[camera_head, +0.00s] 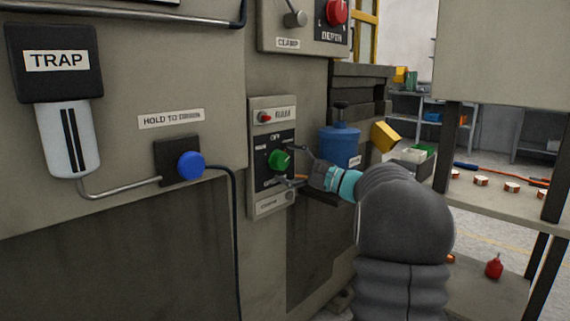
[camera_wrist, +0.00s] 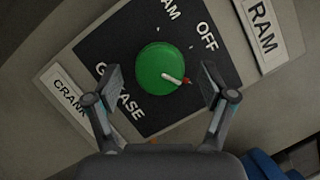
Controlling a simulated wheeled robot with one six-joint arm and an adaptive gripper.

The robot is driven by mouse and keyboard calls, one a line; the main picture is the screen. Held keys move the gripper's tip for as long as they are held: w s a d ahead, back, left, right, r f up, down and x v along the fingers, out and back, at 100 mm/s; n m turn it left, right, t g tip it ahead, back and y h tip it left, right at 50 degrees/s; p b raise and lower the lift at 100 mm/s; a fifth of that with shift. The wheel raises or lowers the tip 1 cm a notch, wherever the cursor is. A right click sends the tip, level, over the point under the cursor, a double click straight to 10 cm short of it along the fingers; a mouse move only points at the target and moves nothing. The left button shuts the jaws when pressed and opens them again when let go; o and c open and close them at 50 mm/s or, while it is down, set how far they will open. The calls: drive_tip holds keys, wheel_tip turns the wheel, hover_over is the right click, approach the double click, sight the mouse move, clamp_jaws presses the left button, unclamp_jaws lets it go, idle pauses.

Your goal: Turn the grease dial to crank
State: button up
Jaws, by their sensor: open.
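The round green dial (camera_wrist: 157,68) sits on a dark plate (camera_wrist: 150,115) and fills the middle of the wrist view. A white pointer with a red end points to the right, below the OFF word. The word GREASE lies at lower left on the plate, and a white CRANK label (camera_wrist: 71,105) is beyond it. My gripper (camera_wrist: 163,80) is open, one finger on each side of the dial, with gaps showing. In the head view the dial (camera_head: 279,159) is on a wall panel, with my gripper (camera_head: 298,165) close at its right.
A RAM label (camera_head: 282,114) and small red light (camera_head: 264,117) are above the dial. A blue button (camera_head: 190,165) and TRAP unit (camera_head: 68,140) are to the left. A blue canister (camera_head: 339,147) stands right of the panel. The CLAMP lever (camera_head: 295,18) is above.

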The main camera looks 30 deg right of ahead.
drive_tip(key=v, duration=1.1)
drive_tip(key=shift+s, duration=0.15)
wheel_tip(320, 180, down, 11)
drive_tip(key=m+g+h, duration=0.1)
drive_tip(key=g+h, duration=0.2)
drive_tip(key=s+a+f+n+g+h, duration=0.35)
drive_tip(key=s+a+f+g, duration=0.35)
drive_tip(key=s+a+f, duration=0.3)
drive_tip(key=s+a+r+n+h+p, duration=0.1)
drive_tip(key=s+a+r+n+h, duration=0.2)
drive_tip(key=s+a+n, duration=0.3)
drive_tip(key=s+a+r+n+h+p, duration=0.2)
drive_tip(key=s+a+n, duration=0.5)
drive_tip(key=s+a, duration=0.4)
drive_tip(key=shift+s+a+r+h, duration=0.2)
drive_tip(key=shift+s+r+h, duration=0.35)
drive_tip(key=shift+r+h, duration=0.15)
